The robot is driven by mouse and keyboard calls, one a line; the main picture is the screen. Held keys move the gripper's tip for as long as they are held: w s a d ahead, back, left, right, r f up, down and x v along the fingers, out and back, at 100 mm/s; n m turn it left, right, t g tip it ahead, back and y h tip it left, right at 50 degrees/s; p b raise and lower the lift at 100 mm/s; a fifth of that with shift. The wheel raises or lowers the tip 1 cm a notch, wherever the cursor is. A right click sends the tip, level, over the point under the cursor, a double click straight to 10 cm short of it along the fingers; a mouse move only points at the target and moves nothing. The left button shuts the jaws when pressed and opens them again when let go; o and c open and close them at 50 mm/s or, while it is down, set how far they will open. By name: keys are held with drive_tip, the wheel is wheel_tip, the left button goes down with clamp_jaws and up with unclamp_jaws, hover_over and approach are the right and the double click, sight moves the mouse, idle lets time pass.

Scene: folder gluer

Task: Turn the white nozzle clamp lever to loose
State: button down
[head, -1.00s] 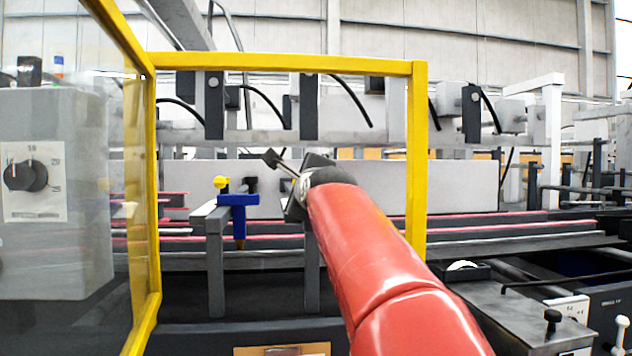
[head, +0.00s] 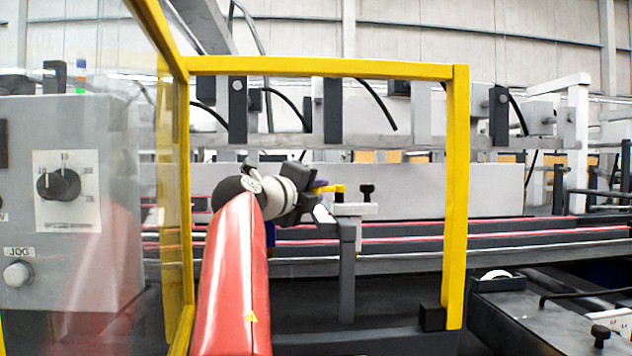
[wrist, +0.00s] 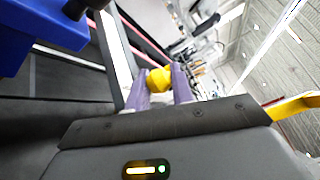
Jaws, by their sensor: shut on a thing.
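The white nozzle clamp (head: 355,209) sits on a grey post in the middle of the head view, with a black knob (head: 367,190) on top. Its yellow lever (head: 338,188) points left towards my gripper (head: 319,187). My gripper reaches in from the left and is shut on the lever's end. The wrist view shows the yellow lever end (wrist: 159,79) between the two purple fingers (wrist: 162,88). A blue clamp (head: 270,235) is mostly hidden behind my arm. The blue part (wrist: 45,25) is large at the wrist view's upper left.
A yellow guard frame (head: 456,200) stands around the opening, with a clear panel on its left. A grey control box (head: 75,250) with a dial is at the far left. Rails with red belts (head: 400,235) run behind the clamps. Dark open space lies below.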

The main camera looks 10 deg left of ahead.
drive_tip(key=shift+w+a+m+g+h+p, duration=0.25)
drive_tip(key=shift+m+g+h+p, duration=0.3)
drive_tip(key=shift+h, duration=0.35)
drive_tip(key=c, duration=1.2)
unclamp_jaws()
drive_tip(key=shift+c, duration=0.2)
